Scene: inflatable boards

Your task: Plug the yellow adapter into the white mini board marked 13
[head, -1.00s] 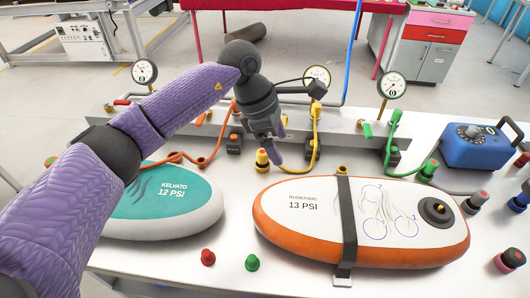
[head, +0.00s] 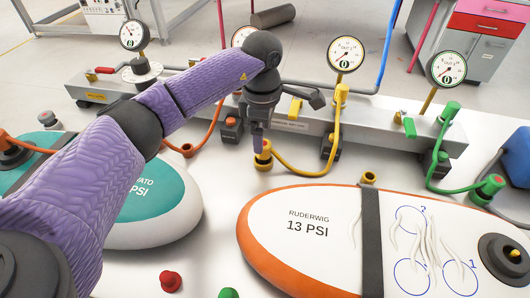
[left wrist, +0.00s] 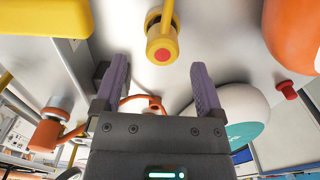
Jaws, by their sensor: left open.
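The yellow adapter (head: 263,161) stands upright on the table at the end of a yellow hose, behind the white board. In the left wrist view the adapter (left wrist: 161,48) shows a red centre and lies just beyond the fingertips, level with the gap between them. My left gripper (head: 259,138) is open, empty and points down close to the adapter; it also shows in the left wrist view (left wrist: 160,78). The white mini board marked 13 PSI (head: 305,240) has an orange rim, a dark strap across it and a round dark valve (head: 507,258) at its right end. My right gripper is out of view.
A teal board (head: 150,200) lies at left, partly behind my arm. A grey manifold (head: 300,120) with gauges crosses the back. A green hose adapter (head: 490,186) sits at right. Red (head: 170,281) and green (head: 228,293) caps stand in front.

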